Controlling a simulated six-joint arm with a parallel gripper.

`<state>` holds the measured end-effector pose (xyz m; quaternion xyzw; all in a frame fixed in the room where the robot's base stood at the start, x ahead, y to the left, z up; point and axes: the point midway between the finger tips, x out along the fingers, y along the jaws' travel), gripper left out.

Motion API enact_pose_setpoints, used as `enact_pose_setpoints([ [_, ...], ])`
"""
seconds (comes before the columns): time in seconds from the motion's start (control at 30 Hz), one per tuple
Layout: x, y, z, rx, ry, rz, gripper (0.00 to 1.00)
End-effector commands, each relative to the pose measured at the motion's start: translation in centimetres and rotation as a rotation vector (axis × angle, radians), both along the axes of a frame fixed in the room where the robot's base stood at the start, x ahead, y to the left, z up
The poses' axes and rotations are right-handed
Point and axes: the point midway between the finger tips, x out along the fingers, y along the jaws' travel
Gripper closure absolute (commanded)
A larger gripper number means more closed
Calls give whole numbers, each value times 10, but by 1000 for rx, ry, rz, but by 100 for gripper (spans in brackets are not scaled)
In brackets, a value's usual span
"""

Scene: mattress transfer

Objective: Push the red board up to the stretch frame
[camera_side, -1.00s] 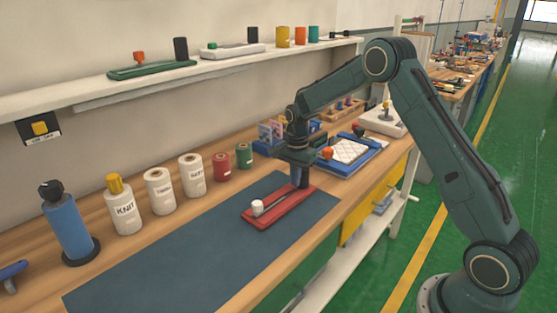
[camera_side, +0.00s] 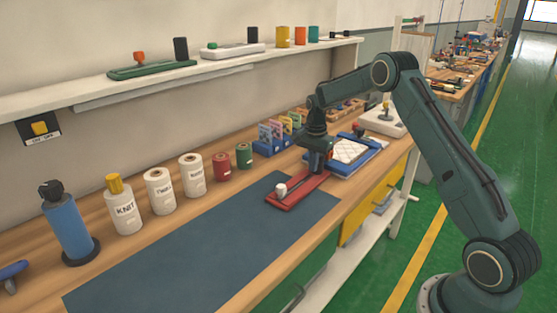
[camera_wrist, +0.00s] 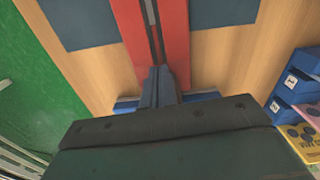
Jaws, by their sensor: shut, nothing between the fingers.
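The red board (camera_side: 297,194) lies on the bench with its near end on the dark mat and a white knob (camera_side: 281,189) standing on it. In the wrist view the red board (camera_wrist: 176,45) runs up from my fingers. The blue stretch frame (camera_side: 377,153), holding a white quilted pad (camera_side: 350,150), lies just beyond the board's far end. My gripper (camera_side: 314,170) is shut and empty, low at the board's far end; its fingers (camera_wrist: 158,82) show over the board's slot. Blue edges of the frame (camera_wrist: 127,103) show beside the fingers. My gripper hides whether board and frame touch.
The dark mat (camera_side: 200,245) is mostly clear. Spools, including a red one (camera_side: 222,167) and a green one (camera_side: 244,155), stand along the wall side. A blue rack (camera_side: 273,145) of coloured cards stands left of the frame. The bench edge drops to a green floor.

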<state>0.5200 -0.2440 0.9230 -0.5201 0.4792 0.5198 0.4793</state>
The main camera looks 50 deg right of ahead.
Motion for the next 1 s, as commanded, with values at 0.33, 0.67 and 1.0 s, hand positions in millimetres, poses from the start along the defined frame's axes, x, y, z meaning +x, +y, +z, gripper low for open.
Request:
enact_pose_setpoints([
  [0.33, 0, 0, 0, 0, 0, 0, 100],
  [0.67, -1, 16, 0, 1, 1, 1, 100],
  [1.0, -3, 39, 28, -2, -4, -1, 100],
])
